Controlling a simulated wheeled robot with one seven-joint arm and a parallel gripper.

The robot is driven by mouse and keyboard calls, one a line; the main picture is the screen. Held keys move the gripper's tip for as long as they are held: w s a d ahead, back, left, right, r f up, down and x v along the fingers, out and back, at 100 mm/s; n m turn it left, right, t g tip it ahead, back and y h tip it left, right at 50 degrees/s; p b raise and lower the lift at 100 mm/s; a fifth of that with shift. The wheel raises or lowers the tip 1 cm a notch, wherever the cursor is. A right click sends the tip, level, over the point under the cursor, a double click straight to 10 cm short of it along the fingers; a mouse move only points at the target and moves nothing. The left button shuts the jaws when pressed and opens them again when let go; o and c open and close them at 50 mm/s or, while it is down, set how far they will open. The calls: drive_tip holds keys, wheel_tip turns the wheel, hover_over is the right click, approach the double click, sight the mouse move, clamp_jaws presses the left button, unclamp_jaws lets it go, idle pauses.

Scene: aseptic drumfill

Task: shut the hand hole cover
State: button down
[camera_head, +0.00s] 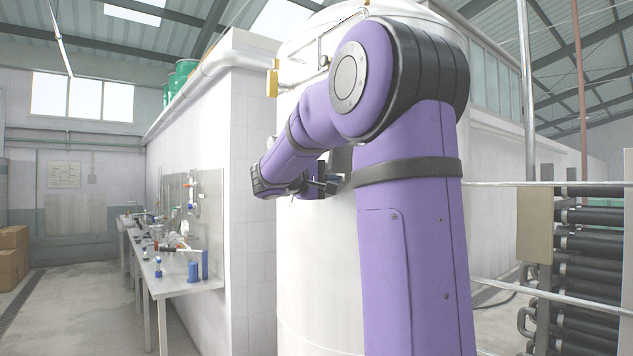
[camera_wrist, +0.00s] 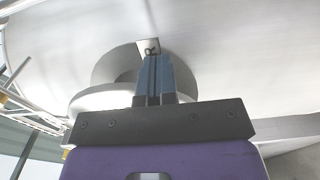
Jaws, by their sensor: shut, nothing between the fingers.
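The white tank (camera_head: 315,265) stands upright in the middle of the head view, partly behind my purple arm. My gripper (camera_head: 331,183) is close to its side wall. In the wrist view my gripper (camera_wrist: 154,62) has its blue fingers together with nothing between them. The fingertips are at or just in front of a small plate marked "R" (camera_wrist: 149,45). A pale round disc (camera_wrist: 100,98), which looks like the hand hole cover, shows beside the fingers, partly hidden by my gripper. A grey round area (camera_wrist: 112,65) lies behind it; I cannot tell whether it is the opening or a shadow.
Metal rails (camera_wrist: 28,85) run along the left of the wrist view. A steel bench (camera_head: 188,284) with lab items stands left of the tank, along a white tiled wall. A rack of dark pipes (camera_head: 595,243) is at the right.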

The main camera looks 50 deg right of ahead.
drive_tip(key=s+d+n+t, duration=0.1)
drive_tip(key=d+n+t, duration=0.1)
drive_tip(key=d, duration=1)
drive_tip(key=shift+s+d+t, duration=0.4)
drive_tip(key=shift+t, duration=0.3)
